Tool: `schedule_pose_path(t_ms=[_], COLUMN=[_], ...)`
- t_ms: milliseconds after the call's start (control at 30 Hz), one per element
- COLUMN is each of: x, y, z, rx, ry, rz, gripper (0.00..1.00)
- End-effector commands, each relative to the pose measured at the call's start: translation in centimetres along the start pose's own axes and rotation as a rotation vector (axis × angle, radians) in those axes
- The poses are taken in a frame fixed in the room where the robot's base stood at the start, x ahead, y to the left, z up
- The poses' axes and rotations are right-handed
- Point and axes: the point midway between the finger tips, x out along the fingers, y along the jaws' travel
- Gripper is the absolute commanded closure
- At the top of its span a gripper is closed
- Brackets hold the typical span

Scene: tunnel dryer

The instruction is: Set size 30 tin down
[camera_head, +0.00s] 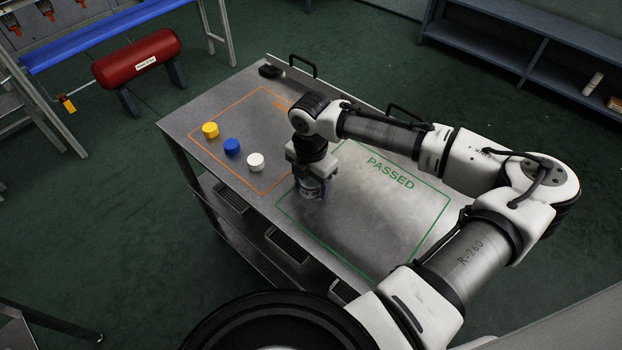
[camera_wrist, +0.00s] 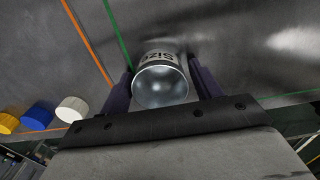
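A small silver tin (camera_wrist: 160,80) is between the two fingers of my gripper (camera_wrist: 162,92) in the wrist view. The word "Size" shows on its side; its number cannot be read. Both fingers appear to press against its sides. In the head view, my gripper (camera_head: 310,184) points down with the tin (camera_head: 311,193) low over the left part of the green-outlined PASSED area (camera_head: 385,212). I cannot tell whether the tin's base touches the metal table (camera_head: 350,190).
An orange-outlined area (camera_head: 225,157) lies left of the green one. In it stand a yellow cap-like piece (camera_head: 210,130), a blue one (camera_head: 232,146) and a white one (camera_head: 256,161). The rest of the PASSED area is clear. Two dark handles rise at the table's far edge.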

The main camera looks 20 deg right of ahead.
Motion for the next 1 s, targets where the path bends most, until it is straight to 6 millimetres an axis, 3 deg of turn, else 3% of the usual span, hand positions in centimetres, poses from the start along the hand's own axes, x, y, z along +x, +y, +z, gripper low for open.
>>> schedule_pose_path(t_ms=[333,467,800,1000], x=[-0.1,-1.0,-8.0,-11.1], y=[0.0,0.0,0.1,0.0], z=[0.0,0.0,0.0,0.0], rx=[0.000,0.000,0.001,0.001], ry=[0.000,-0.002,-0.002,-0.002], rz=[-0.001,0.001,0.002,0.000], gripper=[0.28,0.28,0.28,0.28])
